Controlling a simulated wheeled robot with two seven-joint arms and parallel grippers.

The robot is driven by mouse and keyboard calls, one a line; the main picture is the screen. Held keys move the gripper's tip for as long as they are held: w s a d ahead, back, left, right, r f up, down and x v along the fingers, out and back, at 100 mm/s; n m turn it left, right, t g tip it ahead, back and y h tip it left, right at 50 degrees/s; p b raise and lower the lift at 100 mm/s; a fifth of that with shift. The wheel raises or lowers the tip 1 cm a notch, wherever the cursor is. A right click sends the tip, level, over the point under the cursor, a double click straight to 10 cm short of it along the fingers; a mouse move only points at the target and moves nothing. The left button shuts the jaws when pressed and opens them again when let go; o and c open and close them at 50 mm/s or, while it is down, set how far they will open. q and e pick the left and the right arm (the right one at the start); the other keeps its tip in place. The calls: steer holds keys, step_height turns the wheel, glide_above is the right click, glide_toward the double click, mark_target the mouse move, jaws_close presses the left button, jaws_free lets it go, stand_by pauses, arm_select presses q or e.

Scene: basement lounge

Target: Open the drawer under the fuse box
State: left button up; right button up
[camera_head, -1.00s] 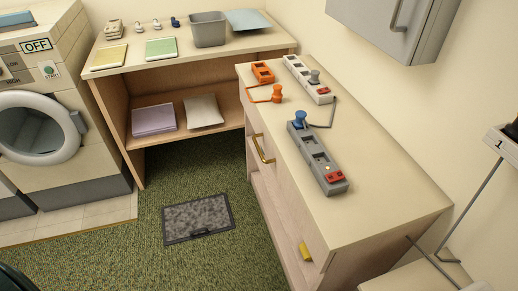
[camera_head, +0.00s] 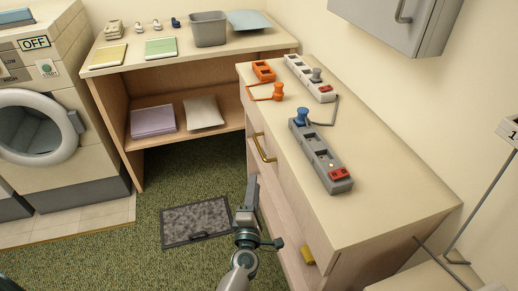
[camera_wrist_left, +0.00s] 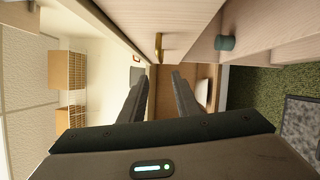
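The grey fuse box (camera_head: 385,22) hangs on the wall at the top right, above a pale wooden cabinet (camera_head: 400,205). The cabinet's front has a brass bar handle (camera_head: 263,148) on an upper drawer and another brass handle (camera_head: 306,254) nearer me. No drawer looks pulled out. My left gripper (camera_head: 251,188) is beside the cabinet front, below and short of the farther brass handle, not touching it. In the left wrist view its two dark fingers (camera_wrist_left: 158,78) are apart with nothing between them, and a brass handle (camera_wrist_left: 159,46) shows beyond the tips. My right gripper is out of view.
A teal knob (camera_wrist_left: 225,43) sticks out from the cabinet front. Power strips (camera_head: 318,155) and an orange plug (camera_head: 278,91) lie on the cabinet top. A grey mat (camera_head: 197,221) lies on the green carpet. A shelf unit (camera_head: 120,125) and washing machine (camera_head: 70,150) stand at left.

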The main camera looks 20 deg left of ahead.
mark_target(259, 146)
arm_select(q)
steer(key=shift+w, duration=0.15)
steer(key=x, duration=1.7)
jaws_close()
